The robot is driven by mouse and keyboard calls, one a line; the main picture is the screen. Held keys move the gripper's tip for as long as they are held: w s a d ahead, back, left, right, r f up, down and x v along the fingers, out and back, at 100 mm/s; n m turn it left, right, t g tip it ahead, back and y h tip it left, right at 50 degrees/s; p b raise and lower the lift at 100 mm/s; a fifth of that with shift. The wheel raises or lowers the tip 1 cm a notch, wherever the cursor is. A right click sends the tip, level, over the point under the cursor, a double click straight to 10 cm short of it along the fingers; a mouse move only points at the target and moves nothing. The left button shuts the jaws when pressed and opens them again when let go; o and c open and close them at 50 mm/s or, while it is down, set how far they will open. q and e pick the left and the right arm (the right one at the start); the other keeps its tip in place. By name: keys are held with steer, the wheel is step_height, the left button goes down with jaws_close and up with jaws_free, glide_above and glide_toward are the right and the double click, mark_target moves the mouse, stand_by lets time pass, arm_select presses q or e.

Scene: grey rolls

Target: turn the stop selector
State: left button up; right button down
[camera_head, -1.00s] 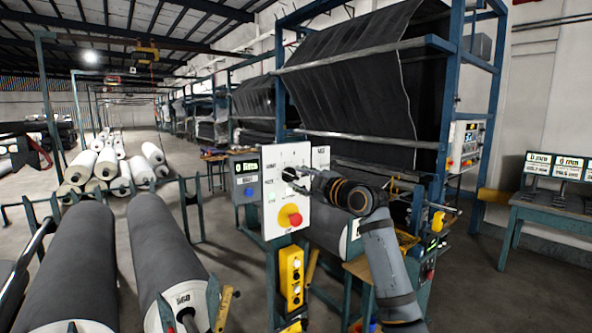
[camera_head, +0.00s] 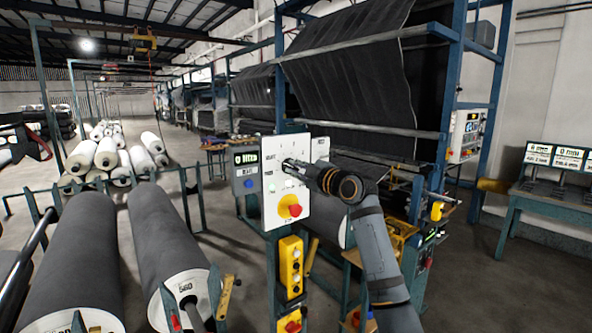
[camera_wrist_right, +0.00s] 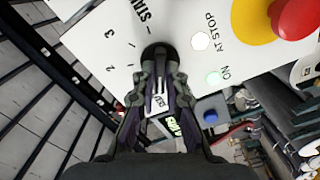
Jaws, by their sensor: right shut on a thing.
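A white control panel (camera_head: 288,185) stands upright near the middle of the head view. The stop selector, a dark round knob (camera_wrist_right: 156,52), shows on it in the right wrist view, with the marks 2 and 3 at its left. My right gripper (camera_head: 287,165) reaches the panel face from the right. In the right wrist view its fingers (camera_wrist_right: 158,75) are shut on the selector and hide much of it, so its exact setting is unclear. A white lamp (camera_wrist_right: 200,41) by AT STOP and a green lamp (camera_wrist_right: 213,77) by ON sit beside it. My left gripper is not in view.
A red mushroom button on a yellow base (camera_head: 289,206) is below my right gripper. A yellow button box (camera_head: 291,267) hangs under the panel. Grey rolls (camera_head: 162,236) lie at left. A dark and red object (camera_head: 30,142) at the left edge is unclear.

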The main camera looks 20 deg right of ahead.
steer(key=m, duration=0.4)
steer(key=shift+m, duration=0.3)
steer(key=shift+d+m+p, duration=0.1)
steer(key=shift+m+p, duration=0.35)
steer(key=shift+m, duration=1.05)
steer(key=c, duration=1.4)
jaws_free()
